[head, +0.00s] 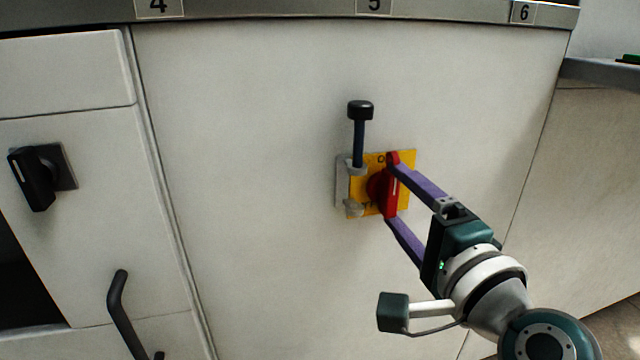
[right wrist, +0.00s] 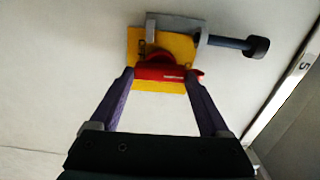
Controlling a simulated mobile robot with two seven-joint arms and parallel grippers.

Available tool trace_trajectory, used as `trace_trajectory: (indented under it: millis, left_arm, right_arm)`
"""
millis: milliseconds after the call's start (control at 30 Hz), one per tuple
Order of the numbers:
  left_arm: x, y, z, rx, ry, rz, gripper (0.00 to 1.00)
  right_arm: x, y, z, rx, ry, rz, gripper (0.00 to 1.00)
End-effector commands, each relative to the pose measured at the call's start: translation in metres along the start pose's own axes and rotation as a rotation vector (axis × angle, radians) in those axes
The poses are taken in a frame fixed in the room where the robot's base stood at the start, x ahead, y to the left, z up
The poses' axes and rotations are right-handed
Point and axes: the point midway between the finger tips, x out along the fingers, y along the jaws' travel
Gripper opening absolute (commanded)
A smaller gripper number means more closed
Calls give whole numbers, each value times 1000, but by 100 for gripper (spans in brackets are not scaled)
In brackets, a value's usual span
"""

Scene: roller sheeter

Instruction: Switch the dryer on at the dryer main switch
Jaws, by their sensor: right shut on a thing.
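The dryer main switch has a red rotary handle (head: 390,192) on a yellow plate (head: 407,160), set on the pale cabinet front below the "5" label. The handle stands about upright in the head view. An O mark shows near the plate's top; the lower lettering is partly hidden. My right gripper (head: 391,190) is shut on the red handle, one purple finger at its upper end and one at its lower end. The right wrist view shows the red handle (right wrist: 168,72) between both fingertips. My left gripper is not in view.
A dark pin with a black knob (head: 360,110) stands upright in a grey bracket (head: 342,182) at the plate's left side. A black rotary switch (head: 35,178) and a black bar handle (head: 120,312) are on the left panels. The cabinet front around the switch is clear.

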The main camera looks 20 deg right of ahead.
Motion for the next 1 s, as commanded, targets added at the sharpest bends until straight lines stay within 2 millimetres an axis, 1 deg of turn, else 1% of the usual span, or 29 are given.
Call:
trace_trajectory:
  millis: [200, 600, 633, 800, 1000]
  left_arm:
    - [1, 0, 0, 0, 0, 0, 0]
    - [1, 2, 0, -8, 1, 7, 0]
    - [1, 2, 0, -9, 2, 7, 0]
    - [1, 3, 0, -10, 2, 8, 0]
    - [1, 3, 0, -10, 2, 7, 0]
  right_arm:
    - [0, 0, 0, 38, -1, 0, 24]
    - [0, 0, 0, 46, 0, -1, 24]
    - [0, 0, 0, 46, 0, -1, 82]
    - [0, 0, 0, 43, 0, -1, 100]
    - [0, 0, 0, 41, 0, 0, 100]
